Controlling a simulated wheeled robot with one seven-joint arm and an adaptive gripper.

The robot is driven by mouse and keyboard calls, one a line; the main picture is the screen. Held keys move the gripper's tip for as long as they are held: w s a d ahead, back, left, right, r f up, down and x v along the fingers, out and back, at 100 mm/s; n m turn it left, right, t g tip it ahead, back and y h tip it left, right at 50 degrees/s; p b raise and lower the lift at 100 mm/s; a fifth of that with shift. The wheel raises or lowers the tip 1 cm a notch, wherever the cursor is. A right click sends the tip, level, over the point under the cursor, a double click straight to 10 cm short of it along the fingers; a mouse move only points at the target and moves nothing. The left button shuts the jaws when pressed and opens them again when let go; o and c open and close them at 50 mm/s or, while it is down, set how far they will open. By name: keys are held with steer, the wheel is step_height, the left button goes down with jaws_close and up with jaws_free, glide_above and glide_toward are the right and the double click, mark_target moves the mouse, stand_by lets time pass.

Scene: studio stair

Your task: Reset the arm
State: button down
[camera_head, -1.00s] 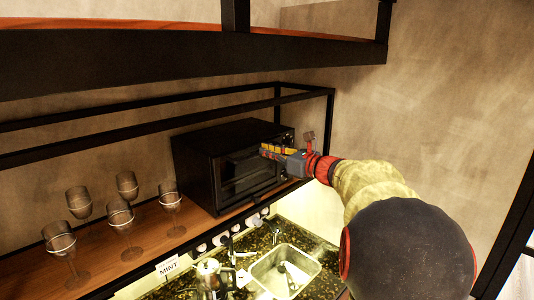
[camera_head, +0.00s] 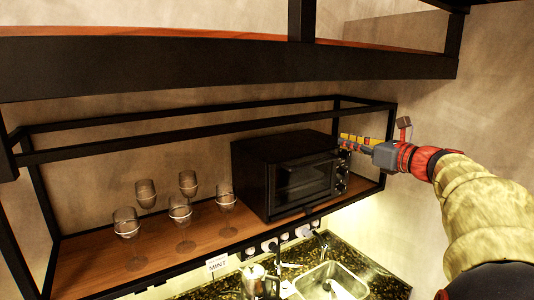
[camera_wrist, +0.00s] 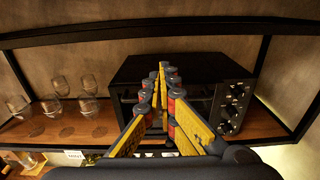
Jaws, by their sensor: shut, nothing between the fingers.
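My gripper (camera_head: 343,141) is shut and empty, at the end of my arm, which reaches in from the right in the head view. Its fingertips show in front of the upper right part of a black toaster oven (camera_head: 250,180). In the wrist view my gripper (camera_wrist: 162,70) points toward the oven's front (camera_wrist: 205,105), with the fingertips together at the middle. I cannot tell the exact gap between fingertips and oven. The oven door looks closed, and its knobs (camera_wrist: 234,107) are on the right side.
The oven stands on a wooden shelf (camera_head: 90,262) in a black metal frame. Several wine glasses (camera_head: 180,211) stand left of it. Another shelf with a thick black edge (camera_head: 150,68) runs above. Below are a sink (camera_head: 330,280) and a metal pot (camera_head: 254,282).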

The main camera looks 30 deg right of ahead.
steer(key=s+a+f+n+g+b, duration=0.1)
steer(key=s+a+f+n+g, duration=0.1)
steer(key=f+n, duration=0.35)
steer(key=s+a+f+n+g+b, duration=0.1)
steer(key=s+a+f+n+g, duration=0.15)
steer(key=f, duration=0.65)
steer(key=s+a+f+n+g+b, duration=0.1)
steer(key=s+a+f+n+g, duration=0.2)
steer(key=f, duration=0.5)
steer(key=s+a+f+n+g+b, duration=0.1)
steer(key=s+a+f+n+b, duration=0.4)
steer(key=a+f+n+b, duration=0.3)
steer(key=s+a+f+n+g+h+b, duration=0.1)
steer(key=s+a+f+n+g+b, duration=0.1)
steer(key=s+a+f+n+b, duration=0.4)
steer(key=s+a+f+n+g+b, duration=0.1)
steer(key=s+a+f+n+b, duration=0.5)
steer(key=f, duration=1.7)
steer(key=a+n+b, duration=0.4)
steer(key=a+b, duration=0.1)
steer(key=a, duration=0.4)
steer(key=shift+h, duration=0.3)
steer(key=shift+g, duration=0.25)
